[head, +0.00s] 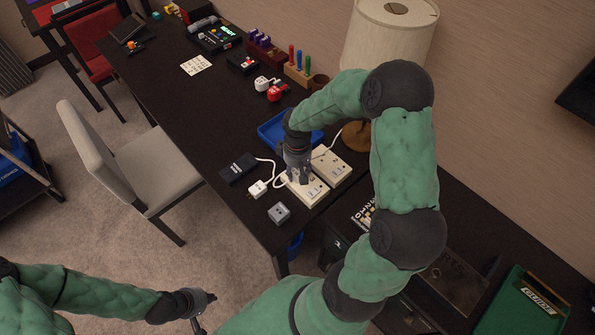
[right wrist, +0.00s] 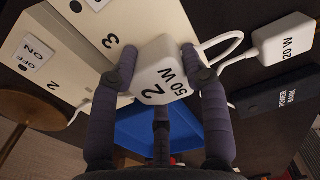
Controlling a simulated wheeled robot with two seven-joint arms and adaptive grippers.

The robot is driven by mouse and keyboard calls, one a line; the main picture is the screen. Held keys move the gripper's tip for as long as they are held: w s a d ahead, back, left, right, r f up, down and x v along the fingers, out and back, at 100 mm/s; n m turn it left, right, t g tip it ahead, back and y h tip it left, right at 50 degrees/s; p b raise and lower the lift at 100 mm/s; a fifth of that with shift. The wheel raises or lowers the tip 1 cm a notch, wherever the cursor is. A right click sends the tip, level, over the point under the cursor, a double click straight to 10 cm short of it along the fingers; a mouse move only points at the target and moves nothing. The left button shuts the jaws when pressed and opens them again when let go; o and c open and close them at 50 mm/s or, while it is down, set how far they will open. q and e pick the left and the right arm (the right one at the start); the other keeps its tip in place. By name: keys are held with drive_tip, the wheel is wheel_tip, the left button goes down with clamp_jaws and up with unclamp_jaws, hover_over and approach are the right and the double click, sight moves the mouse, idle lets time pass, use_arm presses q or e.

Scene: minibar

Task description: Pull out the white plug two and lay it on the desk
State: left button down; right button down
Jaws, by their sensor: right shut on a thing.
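The white plug two (right wrist: 160,72), marked "2" and "50 W", sits between the fingers of my right gripper (head: 299,178); the right wrist view shows both fingers (right wrist: 158,68) on its sides. The gripper points down over the near cream power strip (head: 313,192) on the dark desk (head: 222,126). In the head view the gripper mostly hides this plug. I cannot tell whether its pins are in a socket. The strip (right wrist: 85,50) shows a "3" marking and an on/off switch. My left gripper (head: 203,311) is open and empty, low over the floor, away from the desk.
A second white plug (head: 258,189), marked "20 W", and a black power bank (head: 239,167) lie left of the strip. A grey cube (head: 279,212) is near the front edge. A second strip (head: 330,165), blue tray (head: 272,132) and lamp (head: 388,40) stand behind. A chair (head: 130,150) adjoins the desk.

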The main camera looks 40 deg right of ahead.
drive_tip(key=shift+r+p, duration=2.35)
drive_tip(key=shift+r, duration=0.65)
